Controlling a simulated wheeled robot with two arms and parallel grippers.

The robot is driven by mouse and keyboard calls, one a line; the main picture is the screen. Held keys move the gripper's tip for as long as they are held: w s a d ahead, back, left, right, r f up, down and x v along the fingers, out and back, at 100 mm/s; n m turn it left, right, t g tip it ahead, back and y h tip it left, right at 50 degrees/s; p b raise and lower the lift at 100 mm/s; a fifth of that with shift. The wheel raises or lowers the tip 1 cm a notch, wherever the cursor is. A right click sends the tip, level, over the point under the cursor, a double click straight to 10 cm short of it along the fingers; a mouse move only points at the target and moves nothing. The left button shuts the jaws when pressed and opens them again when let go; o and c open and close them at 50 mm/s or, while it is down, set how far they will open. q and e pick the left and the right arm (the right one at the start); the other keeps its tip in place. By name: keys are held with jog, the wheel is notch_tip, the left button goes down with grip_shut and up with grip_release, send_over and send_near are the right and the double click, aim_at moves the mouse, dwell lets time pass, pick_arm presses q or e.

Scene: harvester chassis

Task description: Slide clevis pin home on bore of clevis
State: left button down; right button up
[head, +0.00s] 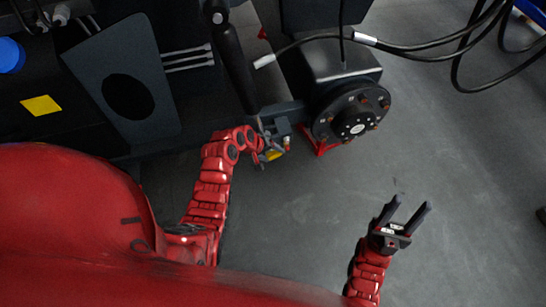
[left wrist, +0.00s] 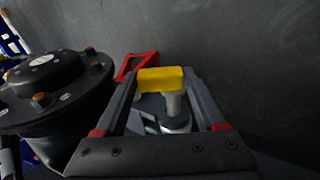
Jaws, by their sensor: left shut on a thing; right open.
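My left gripper (head: 269,149) is at the end of the dark axle beam, beside the wheel hub. In the left wrist view its two fingers (left wrist: 162,82) are shut on the yellow head of the clevis pin (left wrist: 160,79). A pale grey cylinder, seemingly the pin's shank, shows below the yellow head. Its end meets or overlaps a grey ringed part, seemingly the clevis (left wrist: 177,124); I cannot tell how deep it sits in the bore. The yellow part also shows small in the head view. My right gripper (head: 399,219) is open and empty over the floor.
The black wheel hub (head: 351,112) with rusty bolts stands right of the left gripper; it also shows in the left wrist view (left wrist: 56,92). A red stand (head: 320,140) is under it. A black cylinder (head: 232,60) and cables hang above.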

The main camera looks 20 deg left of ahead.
pick_arm(q)
jog(key=shift+w+a+b, duration=0.5)
jog(key=shift+w+a, duration=0.05)
jog(key=shift+w, duration=0.3)
jog(key=shift+w+a+b, duration=0.5)
jog(key=shift+w, duration=0.35)
grip_release()
jog(key=shift+r, duration=0.1)
jog(key=p+v, duration=0.1)
jog(key=v, duration=1.6)
jog(key=shift+r, duration=0.2)
jog(key=shift+c, duration=0.2)
